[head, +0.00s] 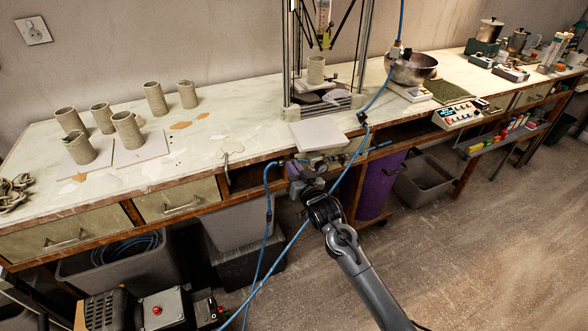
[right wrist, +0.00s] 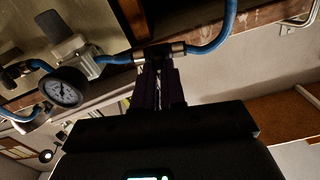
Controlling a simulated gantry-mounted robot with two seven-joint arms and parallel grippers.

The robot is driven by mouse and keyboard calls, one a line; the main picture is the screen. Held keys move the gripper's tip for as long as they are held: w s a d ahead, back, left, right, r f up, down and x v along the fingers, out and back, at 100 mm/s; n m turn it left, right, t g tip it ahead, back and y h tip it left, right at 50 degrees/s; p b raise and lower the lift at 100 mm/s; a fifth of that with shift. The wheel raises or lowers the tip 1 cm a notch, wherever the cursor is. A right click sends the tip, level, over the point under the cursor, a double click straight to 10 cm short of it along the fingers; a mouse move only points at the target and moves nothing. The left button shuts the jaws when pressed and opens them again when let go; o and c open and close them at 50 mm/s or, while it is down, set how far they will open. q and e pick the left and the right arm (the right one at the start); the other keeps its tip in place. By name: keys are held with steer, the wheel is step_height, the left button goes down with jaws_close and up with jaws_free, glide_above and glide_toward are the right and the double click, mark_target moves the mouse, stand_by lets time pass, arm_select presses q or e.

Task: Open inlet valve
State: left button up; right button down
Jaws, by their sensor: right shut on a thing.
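The inlet valve (right wrist: 177,49) is a small inline fitting with bright metal ends and a dark middle, joined to blue hose on both sides in the right wrist view. My right gripper (right wrist: 158,75) is shut on its dark middle part, and the fingertips hide the handle and its angle. In the head view my right gripper (head: 300,182) reaches up to the front edge of the bench, where the valve is too small and covered to make out. My left gripper is not in view.
A round pressure gauge (right wrist: 65,88) and a grey regulator (right wrist: 72,40) sit left of the valve. Blue hose (head: 268,205) hangs below the bench (head: 235,110). A purple bin (head: 378,185) stands underneath, close to my right arm. Clay cups (head: 128,130) stand on the bench's left part.

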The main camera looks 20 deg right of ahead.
steer(key=shift+d+r+n+g+y+p, duration=0.1)
steer(key=shift+n+g+y+p, duration=0.9)
steer(key=shift+n, duration=2.45)
steer(key=shift+n+g+y+p, duration=0.1)
steer(key=shift+n+y+p, duration=0.35)
steer(key=shift+n+p, duration=2.15)
steer(key=shift+d+r+n+g+y+p, duration=0.1)
steer(key=shift+n+g+y+p, duration=0.55)
steer(key=shift+n, duration=3.6)
steer(key=shift+f, duration=0.1)
steer(key=c, duration=1.2)
jaws_free()
